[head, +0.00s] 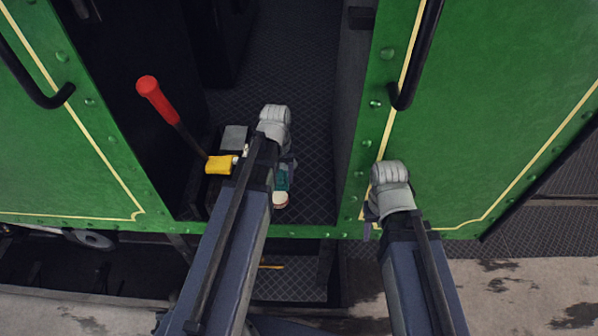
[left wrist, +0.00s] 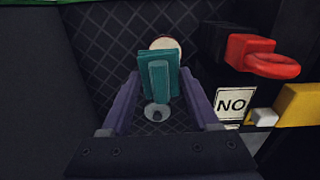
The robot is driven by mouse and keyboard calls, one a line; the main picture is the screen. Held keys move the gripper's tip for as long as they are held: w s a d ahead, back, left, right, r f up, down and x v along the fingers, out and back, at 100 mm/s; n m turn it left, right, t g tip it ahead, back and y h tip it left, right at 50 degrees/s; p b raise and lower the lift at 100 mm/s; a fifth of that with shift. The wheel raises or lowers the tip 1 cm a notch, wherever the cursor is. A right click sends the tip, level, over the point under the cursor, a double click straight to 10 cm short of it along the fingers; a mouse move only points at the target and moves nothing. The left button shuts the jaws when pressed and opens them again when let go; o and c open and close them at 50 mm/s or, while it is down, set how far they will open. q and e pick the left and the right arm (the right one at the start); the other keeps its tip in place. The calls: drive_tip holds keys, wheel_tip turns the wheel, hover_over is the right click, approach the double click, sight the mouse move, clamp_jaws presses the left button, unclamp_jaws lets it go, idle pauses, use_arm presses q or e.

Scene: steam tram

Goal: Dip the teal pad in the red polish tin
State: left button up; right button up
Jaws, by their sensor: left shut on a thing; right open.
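The teal pad (head: 282,178) is between the fingers of my left gripper (head: 284,172), which is shut on it inside the doorway. It also shows in the left wrist view (left wrist: 160,78). The red polish tin (head: 280,200) is round with a pale cream top, just below the pad in the head view. In the left wrist view the pad partly covers the tin (left wrist: 167,44); I cannot tell whether they touch. My right gripper (head: 370,212) is open and empty before the green panel right of the doorway, its fingers partly hidden by the wrist.
A red-handled lever (head: 157,99) with a yellow block (head: 221,165) stands left of my left wrist. A NO sign (left wrist: 233,103) is right of the pad in the left wrist view. Black handrails (head: 417,60) flank the doorway. The patterned floor (head: 285,60) behind is clear.

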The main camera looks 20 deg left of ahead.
sight(279, 197)
use_arm(q)
drive_tip(key=shift+s+a, duration=0.3)
drive_tip(key=shift+a, duration=0.15)
drive_tip(key=shift+f, duration=0.15)
wheel_tip(279, 197, down, 6)
drive_tip(key=b, duration=0.6)
drive_tip(key=shift+f+b, duration=0.4)
drive_tip(key=shift+b, duration=0.15)
idle(1.7)
drive_tip(key=shift+r, duration=0.15)
wheel_tip(279, 197, up, 7)
drive_tip(key=p, duration=0.7)
